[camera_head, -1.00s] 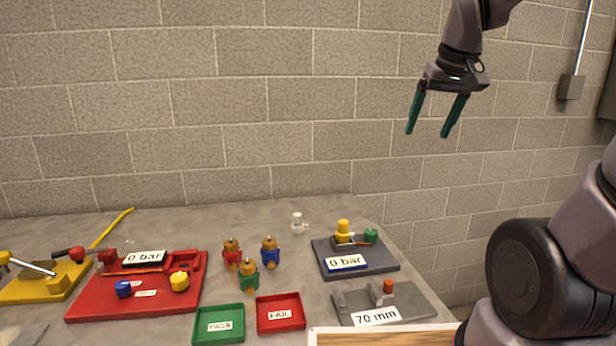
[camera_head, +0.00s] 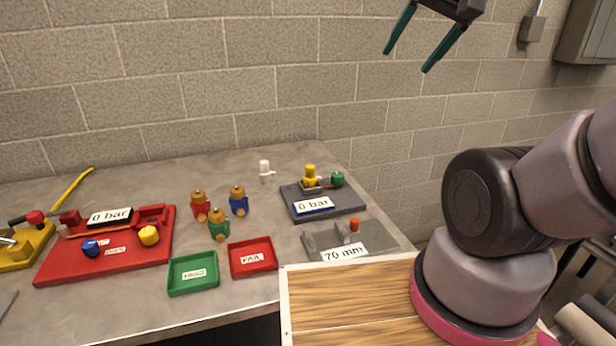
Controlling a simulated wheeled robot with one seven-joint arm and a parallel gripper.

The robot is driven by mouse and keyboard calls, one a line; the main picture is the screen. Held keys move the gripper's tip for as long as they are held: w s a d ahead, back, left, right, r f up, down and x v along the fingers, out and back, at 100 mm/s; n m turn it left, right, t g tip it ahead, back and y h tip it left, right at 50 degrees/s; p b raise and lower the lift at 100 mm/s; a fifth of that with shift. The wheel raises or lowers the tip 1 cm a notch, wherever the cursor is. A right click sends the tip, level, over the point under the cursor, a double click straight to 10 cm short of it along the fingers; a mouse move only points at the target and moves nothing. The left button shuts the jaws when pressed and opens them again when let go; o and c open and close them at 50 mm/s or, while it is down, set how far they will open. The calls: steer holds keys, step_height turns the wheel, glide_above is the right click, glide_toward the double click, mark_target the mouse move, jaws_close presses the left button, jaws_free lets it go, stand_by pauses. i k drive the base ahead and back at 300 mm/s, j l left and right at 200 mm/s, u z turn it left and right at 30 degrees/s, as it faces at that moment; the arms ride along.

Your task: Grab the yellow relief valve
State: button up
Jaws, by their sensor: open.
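A small yellow piece (camera_head: 310,174), which looks like the yellow relief valve, stands upright on the dark grey plate (camera_head: 355,205) with the "0 bar" label. A green knob (camera_head: 337,179) sits just to its right. My gripper (camera_head: 408,60) is at the top of the picture, its two green fingers spread, empty and pointing down. It is up and to the right of the yellow piece, well apart from it. Three similar brown-topped valves stand left of the plate: red (camera_head: 199,206), blue (camera_head: 238,201) and green (camera_head: 218,226).
A green tray (camera_head: 205,287) and a red tray (camera_head: 268,272) lie at the table's front. A red board (camera_head: 70,265) with blue and yellow knobs is left. A white fitting (camera_head: 265,169) stands behind. A grey "70 mm" plate (camera_head: 383,240) is nearer. A brick wall rises behind the table.

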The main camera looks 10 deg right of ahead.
mark_target(310, 180)
steer(key=j+z, duration=0.25)
steer(key=k+j+z, duration=0.25)
steer(key=j+z, duration=0.25)
steer(key=k+j, duration=0.05)
steer(key=j, duration=0.05)
